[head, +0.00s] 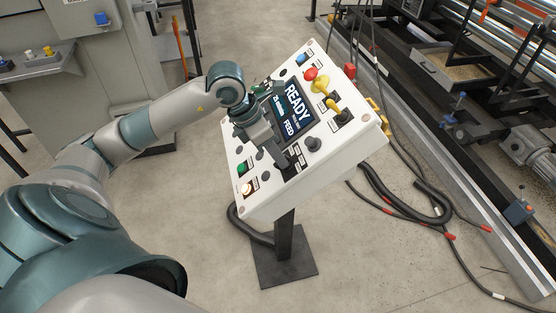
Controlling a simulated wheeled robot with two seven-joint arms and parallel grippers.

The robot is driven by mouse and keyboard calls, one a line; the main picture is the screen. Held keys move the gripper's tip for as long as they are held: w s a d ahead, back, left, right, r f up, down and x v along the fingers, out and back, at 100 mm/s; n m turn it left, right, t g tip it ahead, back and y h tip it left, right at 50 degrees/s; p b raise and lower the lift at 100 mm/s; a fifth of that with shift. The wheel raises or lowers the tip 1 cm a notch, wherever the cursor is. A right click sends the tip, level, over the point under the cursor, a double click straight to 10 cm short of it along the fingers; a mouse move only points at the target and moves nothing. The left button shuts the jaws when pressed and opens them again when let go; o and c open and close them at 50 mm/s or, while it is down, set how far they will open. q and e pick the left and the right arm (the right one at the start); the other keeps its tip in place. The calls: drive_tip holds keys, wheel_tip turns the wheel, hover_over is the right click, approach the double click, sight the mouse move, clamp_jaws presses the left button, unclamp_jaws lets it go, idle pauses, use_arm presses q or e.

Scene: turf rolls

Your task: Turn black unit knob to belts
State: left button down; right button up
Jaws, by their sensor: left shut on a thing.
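The white control panel (345,155) stands tilted on a dark post in the middle of the head view. I cannot read which mark the knob points to. My right gripper is not in view.
The screen (294,107) reads READY and FEED. A dark round knob (313,144), yellow-and-black switches (331,104), a red button (310,74), a green button (242,168) and a lit white button (247,188) are nearby. Black cables (405,205) lie on the floor at right.

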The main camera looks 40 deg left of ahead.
use_arm(q)
drive_tip(key=n, duration=0.1)
drive_tip(key=n+b, duration=0.1)
drive_tip(key=shift+a+f+n+h, duration=0.1)
drive_tip(key=shift+f+n+h, duration=0.1)
drive_tip(key=shift+n+h, duration=0.15)
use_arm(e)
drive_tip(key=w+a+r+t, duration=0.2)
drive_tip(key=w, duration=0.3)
use_arm(q)
drive_tip(key=shift+n+b, duration=0.45)
drive_tip(key=shift+a+n+g+h+b, duration=0.15)
drive_tip(key=shift+n+g+h+b, duration=0.3)
drive_tip(key=shift+n, duration=0.75)
drive_tip(key=shift+n+h+b, duration=0.5)
drive_tip(key=shift+n+b, duration=0.2)
drive_tip(key=shift+n, duration=1)
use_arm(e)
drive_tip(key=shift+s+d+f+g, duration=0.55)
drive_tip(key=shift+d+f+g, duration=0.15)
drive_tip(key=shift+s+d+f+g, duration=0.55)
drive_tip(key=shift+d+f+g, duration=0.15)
use_arm(q)
drive_tip(key=shift+t, duration=0.25)
drive_tip(key=c, duration=1.8)
unclamp_jaws()
drive_tip(key=shift+a+r, duration=0.1)
drive_tip(key=shift+r, duration=0.05)
